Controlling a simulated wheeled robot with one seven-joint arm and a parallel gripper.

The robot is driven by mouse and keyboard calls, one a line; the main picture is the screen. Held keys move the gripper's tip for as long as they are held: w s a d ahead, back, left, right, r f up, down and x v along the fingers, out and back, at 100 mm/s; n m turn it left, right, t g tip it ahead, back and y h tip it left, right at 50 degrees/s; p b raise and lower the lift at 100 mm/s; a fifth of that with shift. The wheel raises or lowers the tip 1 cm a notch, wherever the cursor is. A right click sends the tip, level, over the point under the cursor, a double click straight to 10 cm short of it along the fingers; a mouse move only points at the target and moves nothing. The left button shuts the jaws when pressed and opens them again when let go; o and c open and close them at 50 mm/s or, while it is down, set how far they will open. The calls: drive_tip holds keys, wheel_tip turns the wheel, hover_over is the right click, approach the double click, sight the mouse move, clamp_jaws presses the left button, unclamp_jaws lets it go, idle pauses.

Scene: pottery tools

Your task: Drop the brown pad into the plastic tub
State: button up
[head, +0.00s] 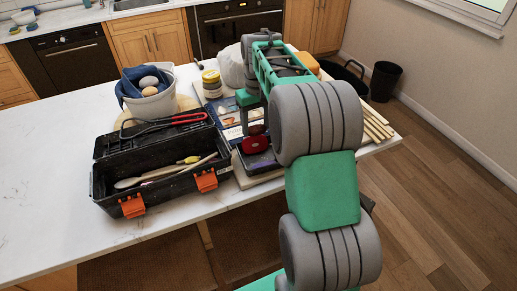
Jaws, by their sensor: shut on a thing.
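My gripper (249,112) hangs over the worktop right of the toolbox, small in the head view and partly behind my own arm. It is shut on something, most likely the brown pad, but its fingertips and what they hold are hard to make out. A dark red rounded thing (256,144) shows just below it, over a dark flat box; I cannot tell whether they touch. The white plastic tub (151,106) stands upright behind the toolbox, left of my gripper, with a blue cloth and round pale things in it.
An open black toolbox (160,172) with orange latches holds several tools; red-handled pliers lie across its top. Yellow-lidded jars (211,83) and a blue book (228,112) lie behind my gripper. Sticks (377,124) lie at the right edge. The left worktop (45,150) is clear.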

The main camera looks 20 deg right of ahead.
drive_tip(key=w+d+r+p, duration=0.2)
drive_tip(key=w+r+p, duration=0.1)
drive_tip(key=w, duration=0.6)
drive_tip(key=shift+w+d+r+p, duration=0.15)
drive_tip(key=shift+r+p, duration=0.2)
drive_tip(key=shift+r, duration=0.5)
